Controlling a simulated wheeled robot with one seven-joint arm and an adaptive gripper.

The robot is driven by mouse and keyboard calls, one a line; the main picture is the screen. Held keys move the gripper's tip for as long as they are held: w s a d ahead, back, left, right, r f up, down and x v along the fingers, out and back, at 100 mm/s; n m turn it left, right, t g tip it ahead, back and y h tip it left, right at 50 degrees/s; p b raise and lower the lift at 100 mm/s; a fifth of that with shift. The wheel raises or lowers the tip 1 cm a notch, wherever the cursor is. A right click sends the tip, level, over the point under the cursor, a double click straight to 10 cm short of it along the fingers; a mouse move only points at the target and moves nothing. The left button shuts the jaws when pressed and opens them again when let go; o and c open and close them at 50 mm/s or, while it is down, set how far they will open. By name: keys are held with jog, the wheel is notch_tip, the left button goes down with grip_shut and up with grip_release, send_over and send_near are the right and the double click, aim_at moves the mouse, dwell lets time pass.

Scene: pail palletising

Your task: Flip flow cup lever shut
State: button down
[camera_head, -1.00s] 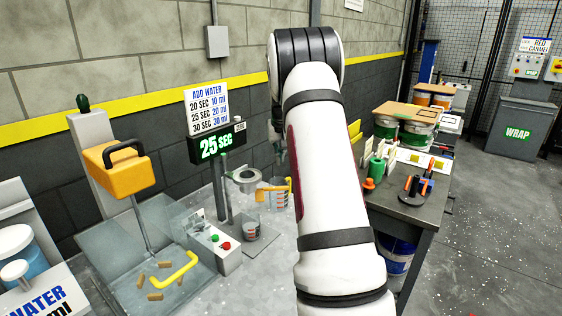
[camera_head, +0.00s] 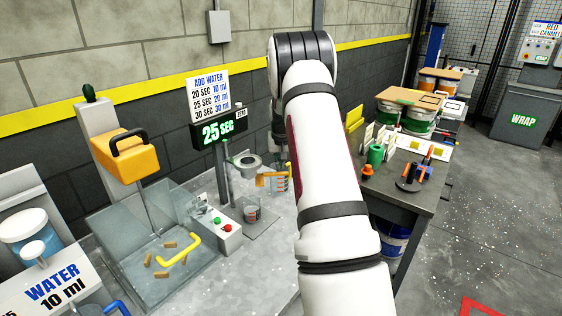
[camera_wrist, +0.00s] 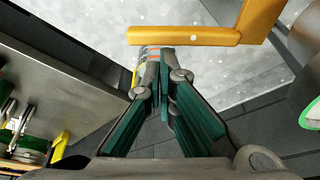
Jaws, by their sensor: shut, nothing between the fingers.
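The flow cup's orange lever (camera_wrist: 185,36) is an L-shaped bar across the top of the wrist view.
A yellow mixer (camera_head: 125,155) with a clear guard is at left. The dark side table (camera_head: 412,200) holds a green bottle (camera_head: 375,154) and tools. Open floor lies at right.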

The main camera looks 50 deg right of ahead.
aim_at(280, 173)
jog(key=shift+s+a+m+b, duration=0.2)
jog(key=shift+s+m+b, duration=0.15)
jog(key=shift+m+b, duration=0.3)
jog(key=m+b, duration=0.1)
jog(key=s+a+m+g+b, duration=0.1)
jog(key=m, duration=0.1)
jog(key=shift+s+a+f+h+b, duration=0.1)
jog(key=shift+s+f+h+b, duration=0.05)
jog(key=shift+h+b, duration=0.2)
jog(key=s+m+b, duration=0.1)
jog(key=a+m+g, duration=0.1)
jog(key=m, duration=0.1)
jog(key=shift+s+a+m+h+b, duration=0.2)
jog(key=shift+s+m+h+b, duration=0.05)
jog(key=shift+s+b, duration=0.1)
jog(key=shift+w, duration=0.15)
jog(key=shift+w+d+b, duration=0.25)
jog(key=shift+w+b, duration=0.4)
jog(key=shift+w, duration=0.05)
jog(key=shift+d, duration=0.1)
